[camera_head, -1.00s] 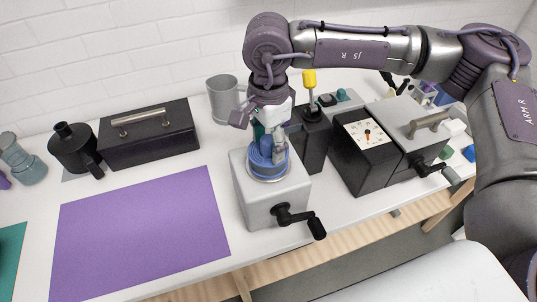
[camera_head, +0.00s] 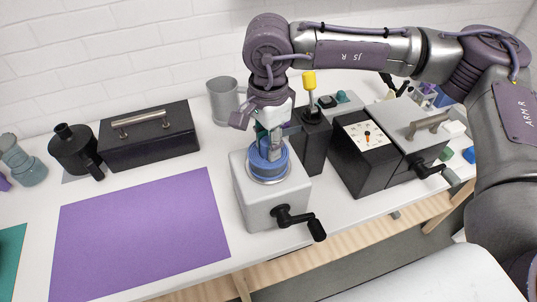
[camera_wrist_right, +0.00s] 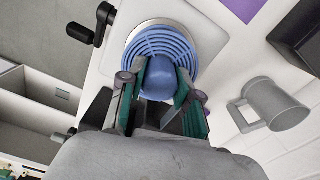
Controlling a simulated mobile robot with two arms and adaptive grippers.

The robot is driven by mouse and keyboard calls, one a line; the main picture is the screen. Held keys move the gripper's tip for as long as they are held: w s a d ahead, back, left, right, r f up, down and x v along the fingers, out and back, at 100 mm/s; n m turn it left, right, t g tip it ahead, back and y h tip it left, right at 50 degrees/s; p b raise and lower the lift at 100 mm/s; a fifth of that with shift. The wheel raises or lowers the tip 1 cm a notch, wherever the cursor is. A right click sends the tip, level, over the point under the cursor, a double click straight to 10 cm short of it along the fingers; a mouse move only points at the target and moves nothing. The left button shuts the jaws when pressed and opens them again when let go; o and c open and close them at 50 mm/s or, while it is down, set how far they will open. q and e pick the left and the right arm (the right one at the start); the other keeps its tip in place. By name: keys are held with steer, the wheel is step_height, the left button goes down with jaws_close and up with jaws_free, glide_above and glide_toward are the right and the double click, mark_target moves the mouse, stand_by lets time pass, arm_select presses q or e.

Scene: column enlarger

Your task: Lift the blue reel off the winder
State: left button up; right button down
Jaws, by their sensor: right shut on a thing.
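The blue reel (camera_head: 268,160) sits on top of the white winder box (camera_head: 262,198), which has a black crank (camera_head: 300,219) on its front. My right gripper (camera_head: 270,146) points down over the reel. In the right wrist view its fingers (camera_wrist_right: 160,88) are shut on the reel's rounded blue knob (camera_wrist_right: 160,78), with the ringed disc of the reel (camera_wrist_right: 158,43) below on a pale round plate. I cannot see a gap between the reel and the winder. My left gripper is not in view.
A dial box (camera_head: 366,145) with a crank and a black unit with a yellow-topped lever (camera_head: 309,82) stand close to the right. A grey mug (camera_head: 222,100) is behind. A purple mat (camera_head: 145,235) and black case (camera_head: 150,145) lie left.

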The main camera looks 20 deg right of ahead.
steer(key=shift+r, duration=0.4)
stand_by(0.6)
steer(key=shift+r+p, duration=0.65)
steer(key=shift+r, duration=1.1)
steer(key=shift+r+p, duration=1.25)
steer(key=shift+r, duration=1.9)
